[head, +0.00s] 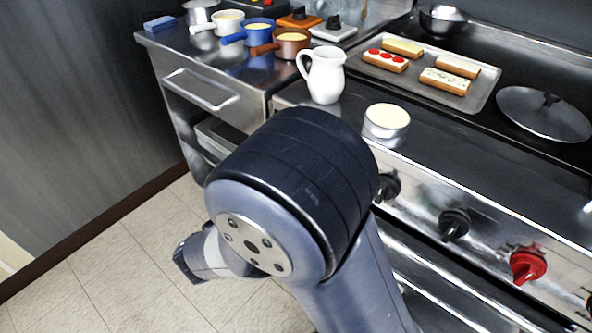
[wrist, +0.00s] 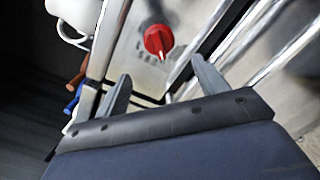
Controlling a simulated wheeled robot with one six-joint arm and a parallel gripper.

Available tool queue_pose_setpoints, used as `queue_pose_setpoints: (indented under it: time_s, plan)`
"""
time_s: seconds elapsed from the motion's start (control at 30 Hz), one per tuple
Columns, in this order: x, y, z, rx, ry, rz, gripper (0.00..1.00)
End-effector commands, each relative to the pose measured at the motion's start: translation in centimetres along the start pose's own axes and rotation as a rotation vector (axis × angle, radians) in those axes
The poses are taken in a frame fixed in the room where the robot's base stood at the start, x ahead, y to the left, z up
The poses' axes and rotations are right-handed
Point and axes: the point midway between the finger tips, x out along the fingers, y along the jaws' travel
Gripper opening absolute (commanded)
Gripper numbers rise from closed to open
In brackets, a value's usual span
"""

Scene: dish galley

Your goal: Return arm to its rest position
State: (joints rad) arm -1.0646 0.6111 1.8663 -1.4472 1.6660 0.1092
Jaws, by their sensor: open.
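My gripper (wrist: 161,70) shows in the wrist view with its two grey fingers apart and nothing between them. Beyond the fingertips is a red knob (wrist: 158,40) on a steel front panel, apart from the fingers. In the head view my arm (head: 300,190) is folded in the lower middle, in front of the stove. Its thick dark joint hides part of the counter front and floor. A pale, dark-tipped end of my arm (head: 205,257) sticks out at the lower left over the floor. The fingers cannot be made out there.
A white jug (head: 325,75) and a cream-topped round dish (head: 387,121) stand near the stove edge behind my arm. A tray (head: 480,93) of topped bread slices, a lid (head: 543,112) and small pans (head: 290,45) sit farther back. The tiled floor (head: 120,260) at left is clear.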

Motion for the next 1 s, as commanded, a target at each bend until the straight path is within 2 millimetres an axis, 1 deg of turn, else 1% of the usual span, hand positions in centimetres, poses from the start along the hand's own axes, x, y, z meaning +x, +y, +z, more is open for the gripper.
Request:
queue_pose_setpoints:
  time_s: [0.03,0.1,0.2,0.6,0.77,1.0]
  plan:
    - [-0.6,0.1,0.0,0.0,0.001,0.002,0.68]
    - [-1.1,0.0,0.0,0.0,0.0,0.001,0.68]
    - [-1.5,0.0,0.0,0.0,0.0,0.0,0.68]
    - [-1.4,-0.1,0.0,0.0,-0.001,-0.001,0.68]
    - [0.0,-0.1,0.0,0.0,-0.004,-0.003,0.68]
    - [3.8,-0.1,0.0,0.001,-0.005,-0.004,0.68]
